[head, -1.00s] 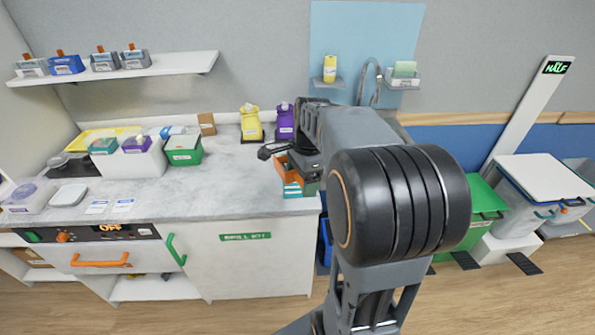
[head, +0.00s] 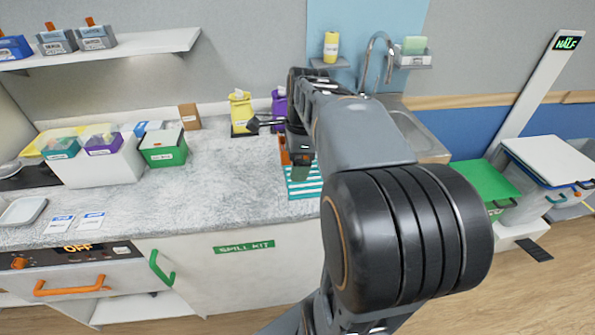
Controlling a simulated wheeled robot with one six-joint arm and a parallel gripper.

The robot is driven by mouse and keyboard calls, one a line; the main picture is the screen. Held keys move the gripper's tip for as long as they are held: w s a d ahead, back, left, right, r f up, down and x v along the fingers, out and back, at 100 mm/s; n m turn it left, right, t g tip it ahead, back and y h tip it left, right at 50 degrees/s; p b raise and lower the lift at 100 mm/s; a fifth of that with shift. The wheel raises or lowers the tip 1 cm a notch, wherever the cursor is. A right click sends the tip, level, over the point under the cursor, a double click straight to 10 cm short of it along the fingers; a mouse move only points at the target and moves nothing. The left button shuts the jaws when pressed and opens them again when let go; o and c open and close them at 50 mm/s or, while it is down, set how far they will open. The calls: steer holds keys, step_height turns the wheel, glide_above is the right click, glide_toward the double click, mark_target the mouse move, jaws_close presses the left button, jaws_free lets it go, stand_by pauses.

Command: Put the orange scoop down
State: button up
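A small orange piece, perhaps part of the orange scoop (head: 284,152), shows beside and behind my gripper (head: 300,162) at the right end of the counter. Most of it is hidden by my gripper and wrist, so its shape and whether it is held cannot be told. My gripper points down just above or at a teal-and-white striped mat (head: 304,189) at the counter's front edge. Its fingers are too small and covered to show whether they are open or shut.
A green box (head: 164,148) and white bin (head: 102,170) stand left. The marble counter (head: 215,175) between is clear. A sink (head: 420,135) lies right, partly behind my arm.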

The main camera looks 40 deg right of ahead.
steer(key=shift+w+d+f, duration=0.1)
steer(key=shift+w+f, duration=0.15)
steer(key=shift+f, duration=0.3)
steer(key=w+d+f+p, duration=0.1)
steer(key=w+d+f, duration=0.8)
steer(key=shift+w+d, duration=0.1)
steer(key=shift+w, duration=0.1)
steer(key=shift+w+d+f+p, duration=0.2)
steer(key=shift+d+f+p, duration=0.1)
steer(key=shift+f, duration=1.7)
steer(key=shift+f, duration=0.1)
steer(key=shift+f, duration=0.15)
steer(key=o, duration=0.9)
steer(key=shift+c, duration=0.2)
